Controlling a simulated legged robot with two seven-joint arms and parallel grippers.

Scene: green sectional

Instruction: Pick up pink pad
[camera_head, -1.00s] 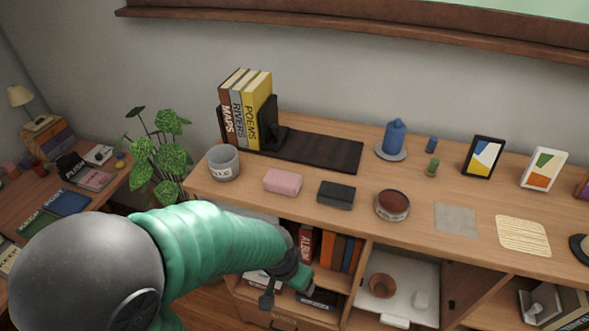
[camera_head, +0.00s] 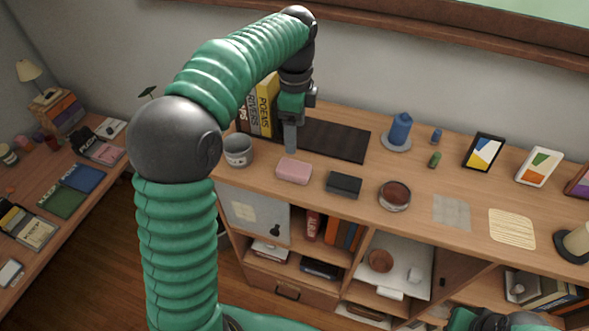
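The pink pad (camera_head: 294,171) is a small rounded block lying flat on the wooden cabinet top near its front edge. It sits between the grey cup and a dark block. My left gripper (camera_head: 291,150) points down just above and behind the pink pad, in front of the books. Its fingers overlap in this view, so I cannot tell whether they are apart or whether they touch the pad. The pad looks at rest on the wood. Part of my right arm shows at the bottom right, but its gripper is not visible.
The grey cup (camera_head: 238,150) stands left of the pad and the dark block (camera_head: 343,185) lies right of it. A black mat (camera_head: 337,139) and books (camera_head: 265,105) are behind. A round reddish-brown tin (camera_head: 395,194) and blue bottle (camera_head: 400,130) stand further right.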

